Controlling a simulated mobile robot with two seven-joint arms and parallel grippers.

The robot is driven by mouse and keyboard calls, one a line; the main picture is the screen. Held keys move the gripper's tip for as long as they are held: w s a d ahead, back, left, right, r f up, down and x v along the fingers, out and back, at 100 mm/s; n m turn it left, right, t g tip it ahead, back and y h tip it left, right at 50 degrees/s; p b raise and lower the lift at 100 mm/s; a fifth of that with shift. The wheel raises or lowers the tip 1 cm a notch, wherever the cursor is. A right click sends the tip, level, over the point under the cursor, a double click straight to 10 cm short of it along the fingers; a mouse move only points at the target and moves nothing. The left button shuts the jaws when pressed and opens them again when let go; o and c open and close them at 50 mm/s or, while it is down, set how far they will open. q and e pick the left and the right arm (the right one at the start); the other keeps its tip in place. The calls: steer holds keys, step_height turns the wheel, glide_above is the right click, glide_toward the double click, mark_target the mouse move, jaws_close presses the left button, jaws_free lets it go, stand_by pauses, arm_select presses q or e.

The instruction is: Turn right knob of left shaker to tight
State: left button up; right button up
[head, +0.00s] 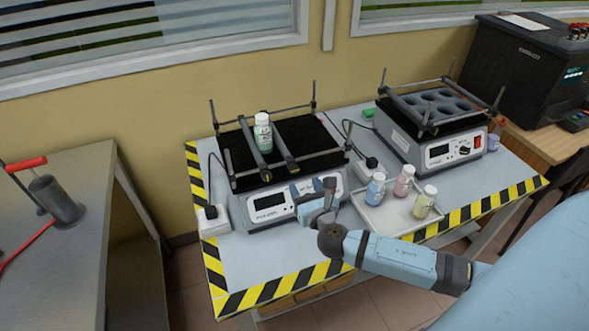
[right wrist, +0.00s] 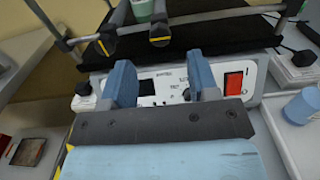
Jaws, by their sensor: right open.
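The left shaker (head: 262,207) stands on the table, with a black platform, a rail frame and two clamp bars. The right bar's end knob (head: 292,169) faces the front; it also shows in the right wrist view (right wrist: 160,39). The left bar's end knob (right wrist: 104,45) is beside it. A white and green bottle (head: 263,134) stands upright by the bars. My right gripper (head: 313,190) is open and empty before the shaker's front panel. In the right wrist view its fingers (right wrist: 159,83) are apart, below the knobs. Knob tightness cannot be told. My left gripper is out of view.
A white tray (head: 385,224) with several small bottles lies right of the shaker. A second shaker (head: 437,150) stands at the back right. A white power adapter (head: 213,221) sits left of the left shaker. The front left table is clear.

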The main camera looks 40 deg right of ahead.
mark_target(295, 170)
steer(key=x, duration=0.7)
steer(key=shift+w, duration=0.15)
steer(key=c, duration=0.9)
